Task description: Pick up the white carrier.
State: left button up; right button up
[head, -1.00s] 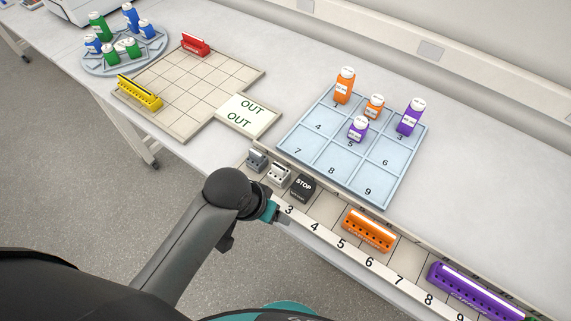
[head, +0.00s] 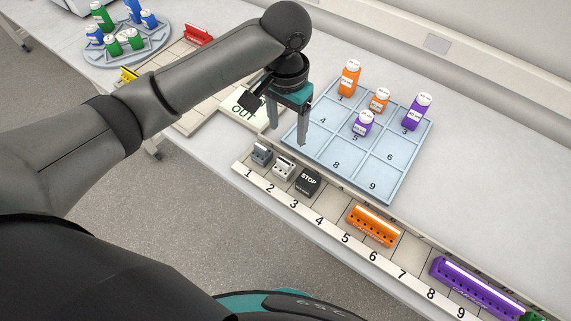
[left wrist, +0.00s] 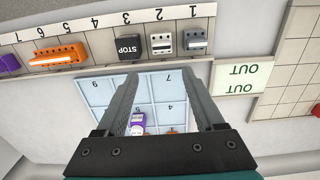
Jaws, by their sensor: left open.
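The white carrier (head: 283,168) is a small pale block standing in slot 2 of the numbered strip (head: 292,208), between a grey carrier (head: 262,153) and a black STOP block (head: 308,181). In the left wrist view the white carrier (left wrist: 162,43) shows beyond the fingertips, apart from them. My left gripper (head: 288,130) is open and empty, pointing down above the near-left corner of the blue tray, beyond the strip. Its two fingers also show in the left wrist view (left wrist: 162,88). My right gripper is not in view.
The blue tray (head: 345,170) holds orange and purple bottles. An orange carrier (head: 374,226) and a long purple carrier (head: 476,287) stand further right on the strip. An OUT sign (head: 238,115) lies left of the gripper. My left arm hides part of the tiled board.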

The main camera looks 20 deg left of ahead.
aim_at(284, 161)
pick_arm(q)
notch_tip(284, 161, down, 9)
jog(key=shift+a+f+b, duration=0.15)
jog(key=shift+f+b, duration=0.05)
jog(key=shift+b, duration=0.35)
jog(key=shift+s+a+f, duration=0.1)
jog(key=shift+s+f, duration=0.1)
jog(key=shift+f, duration=1.2)
jog(key=shift+s+f, duration=0.15)
jog(key=shift+f, duration=1.2)
grip_shut()
jog(key=shift+r, duration=0.1)
